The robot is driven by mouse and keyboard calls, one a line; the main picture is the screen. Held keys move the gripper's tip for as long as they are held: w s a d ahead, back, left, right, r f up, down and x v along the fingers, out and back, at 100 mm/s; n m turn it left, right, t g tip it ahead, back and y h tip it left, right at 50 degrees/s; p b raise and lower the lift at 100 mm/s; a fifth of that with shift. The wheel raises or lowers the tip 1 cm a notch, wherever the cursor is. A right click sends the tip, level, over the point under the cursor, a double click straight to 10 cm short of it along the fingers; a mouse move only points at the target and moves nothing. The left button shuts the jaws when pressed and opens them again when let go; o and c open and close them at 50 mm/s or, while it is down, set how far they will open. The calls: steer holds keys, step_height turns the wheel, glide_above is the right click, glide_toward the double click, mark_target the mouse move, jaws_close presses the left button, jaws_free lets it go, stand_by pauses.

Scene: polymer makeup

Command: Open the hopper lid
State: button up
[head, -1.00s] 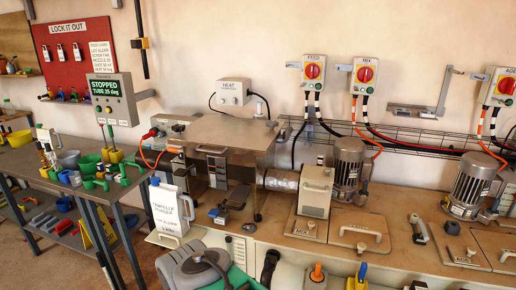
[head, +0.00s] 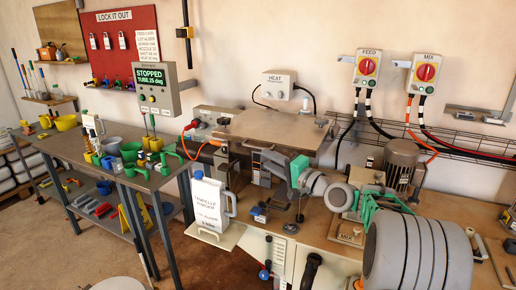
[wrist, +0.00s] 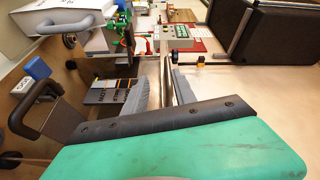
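The broad flat metal lid (head: 275,124) on top of the machine at the back, seemingly the hopper lid, lies level. A bar handle (head: 258,150) runs along its front edge. My gripper (head: 272,158) is at that front edge, coming in from the right. In the wrist view my gripper (wrist: 164,90) has its two grey fingers apart, one on each side of a thin shiny metal edge or bar. I cannot tell whether they touch it. The wrist and green palm hide part of the machine front.
A white jug (head: 208,203) stands left of my gripper, in front of the machine. The workbench (head: 180,182) with pots and tools is further left. A motor (head: 402,160) stands behind my arm. The control panel (head: 152,88) reads STOPPED.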

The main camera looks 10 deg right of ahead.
mark_target(256, 147)
steer(key=shift+m+t, duration=0.3)
steer(key=x, duration=0.2)
steer(key=p+x, duration=0.1)
steer(key=x, duration=0.2)
steer(key=r+p+x, duration=0.1)
steer(key=x, duration=0.1)
steer(key=shift+w+d+r, duration=0.1)
steer(key=shift+w+r, duration=0.05)
steer(key=shift+w, duration=0.2)
steer(key=shift+c, duration=0.2)
jaws_close()
stand_by(0.5)
